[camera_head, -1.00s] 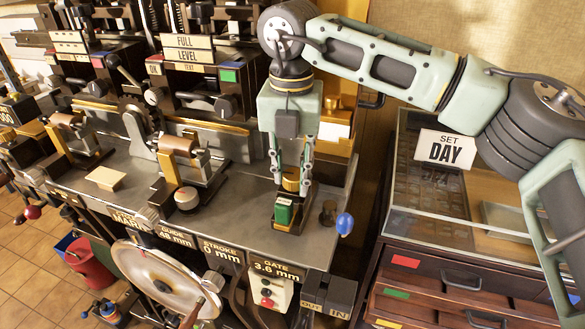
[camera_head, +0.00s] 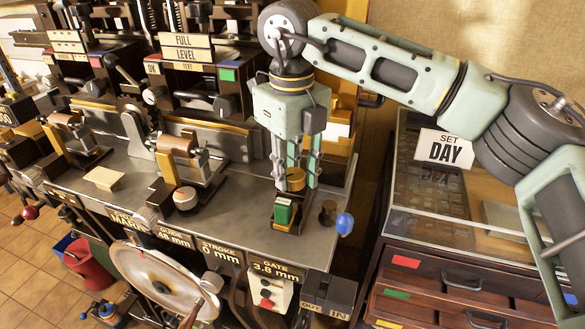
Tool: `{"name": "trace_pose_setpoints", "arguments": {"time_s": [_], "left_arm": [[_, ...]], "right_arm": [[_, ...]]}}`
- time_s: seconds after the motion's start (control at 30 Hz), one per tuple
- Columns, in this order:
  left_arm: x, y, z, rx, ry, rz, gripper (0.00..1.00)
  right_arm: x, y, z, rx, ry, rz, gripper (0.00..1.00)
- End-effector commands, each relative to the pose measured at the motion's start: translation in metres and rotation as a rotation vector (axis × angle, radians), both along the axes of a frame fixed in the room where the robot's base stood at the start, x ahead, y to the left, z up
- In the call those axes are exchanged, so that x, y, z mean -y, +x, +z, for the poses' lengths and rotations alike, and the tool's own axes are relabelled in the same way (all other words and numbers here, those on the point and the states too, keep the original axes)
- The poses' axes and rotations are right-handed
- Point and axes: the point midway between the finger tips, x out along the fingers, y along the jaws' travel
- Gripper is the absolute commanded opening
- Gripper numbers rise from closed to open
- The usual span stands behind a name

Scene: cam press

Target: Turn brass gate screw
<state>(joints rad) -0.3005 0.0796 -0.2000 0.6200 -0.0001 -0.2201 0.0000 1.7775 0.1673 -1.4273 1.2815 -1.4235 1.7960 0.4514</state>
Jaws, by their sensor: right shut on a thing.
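The brass gate screw (camera_head: 296,180) is a round gold knob standing at the right end of the press bench, just behind a small green block (camera_head: 284,212). My right gripper (camera_head: 295,178) points straight down and is shut on the brass screw, with its fingers on either side of it. The gate plate (camera_head: 278,272) on the bench front below appears to read 3.8 mm. My left gripper is not in view.
A blue-ended lever (camera_head: 344,224) and a dark knob (camera_head: 327,213) stand close to the right of the screw. A glass-topped cabinet (camera_head: 455,230) with a SET DAY sign (camera_head: 445,148) stands at the right.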

Motion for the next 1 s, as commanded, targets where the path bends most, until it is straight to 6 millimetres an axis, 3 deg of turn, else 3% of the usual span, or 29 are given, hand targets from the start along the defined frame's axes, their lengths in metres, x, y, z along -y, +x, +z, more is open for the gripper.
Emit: {"name": "trace_pose_setpoints", "arguments": {"time_s": [0.4,0.93,0.97,1.0], "left_arm": [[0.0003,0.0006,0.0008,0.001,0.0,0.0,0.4],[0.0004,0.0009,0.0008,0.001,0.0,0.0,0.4],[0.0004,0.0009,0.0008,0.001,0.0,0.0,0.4],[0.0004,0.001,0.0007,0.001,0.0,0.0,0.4]], "right_arm": [[-0.002,-0.0034,-0.0001,-0.004,0.005,0.183,0.01],[-0.0016,-0.0039,-0.0009,-0.006,0.003,0.204,0.01],[-0.0016,-0.0039,-0.001,-0.006,0.003,0.204,0.3],[-0.0015,-0.0038,-0.001,-0.006,0.003,0.203,0.33]]}}
